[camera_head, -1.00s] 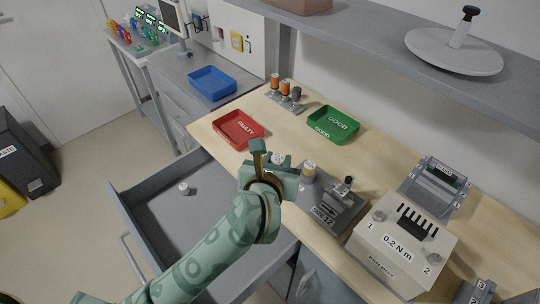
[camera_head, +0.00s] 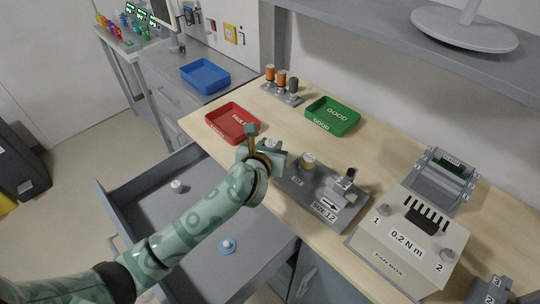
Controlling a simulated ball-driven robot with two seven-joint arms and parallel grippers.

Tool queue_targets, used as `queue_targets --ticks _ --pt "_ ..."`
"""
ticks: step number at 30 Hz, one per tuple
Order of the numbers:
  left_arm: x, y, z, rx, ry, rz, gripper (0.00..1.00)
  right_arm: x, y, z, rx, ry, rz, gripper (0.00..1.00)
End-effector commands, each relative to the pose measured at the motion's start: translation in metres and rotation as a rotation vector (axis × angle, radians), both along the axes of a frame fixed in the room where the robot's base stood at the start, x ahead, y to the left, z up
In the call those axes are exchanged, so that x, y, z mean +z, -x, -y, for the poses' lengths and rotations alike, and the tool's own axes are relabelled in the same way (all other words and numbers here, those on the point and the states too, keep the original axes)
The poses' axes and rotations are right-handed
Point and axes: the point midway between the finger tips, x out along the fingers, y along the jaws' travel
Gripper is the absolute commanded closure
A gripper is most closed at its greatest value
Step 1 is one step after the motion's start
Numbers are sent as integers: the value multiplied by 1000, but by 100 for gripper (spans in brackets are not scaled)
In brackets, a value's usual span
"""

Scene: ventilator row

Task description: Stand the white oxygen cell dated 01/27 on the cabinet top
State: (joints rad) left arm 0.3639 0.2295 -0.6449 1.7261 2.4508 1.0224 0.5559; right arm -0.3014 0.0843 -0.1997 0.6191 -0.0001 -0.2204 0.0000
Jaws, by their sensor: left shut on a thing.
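My left gripper (camera_head: 262,152) is over the near edge of the workbench, between the red tray and the grey fixture. It is shut on a small white thing (camera_head: 272,143), mostly hidden by the fingers; it may be a white cell, but no date is readable. In the open drawer (camera_head: 150,216) a small white cell (camera_head: 177,186) stands on the drawer floor. A white piece with a blue ring (camera_head: 227,246) also sits in the drawer, nearer to me. No date is readable on either. My right gripper is not in view.
A red FAULTY tray (camera_head: 232,122) and a green GOOD tray (camera_head: 333,116) are on the bench. A rack with orange and dark cylinders (camera_head: 281,82) stands behind. A grey SIZE 12 fixture (camera_head: 325,200) and a 0.2 N m box (camera_head: 405,245) are to the right. A shelf (camera_head: 400,40) overhangs.

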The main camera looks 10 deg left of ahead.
Motion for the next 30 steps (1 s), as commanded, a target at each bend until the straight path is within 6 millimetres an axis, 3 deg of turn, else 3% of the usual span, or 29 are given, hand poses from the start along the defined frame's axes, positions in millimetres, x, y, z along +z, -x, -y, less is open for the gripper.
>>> queue_targets --ticks 7,19,20,22,30 --pt "-38 -6 -2 0 0 -4 95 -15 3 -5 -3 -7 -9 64" --pt "-42 -6 -2 0 1 0 95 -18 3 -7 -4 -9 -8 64" --pt "-42 -6 -2 0 0 0 70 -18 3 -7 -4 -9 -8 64" --pt "-41 -6 -2 0 0 0 51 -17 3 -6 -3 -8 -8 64" --pt "-40 -6 -2 0 0 0 51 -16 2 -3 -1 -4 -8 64"
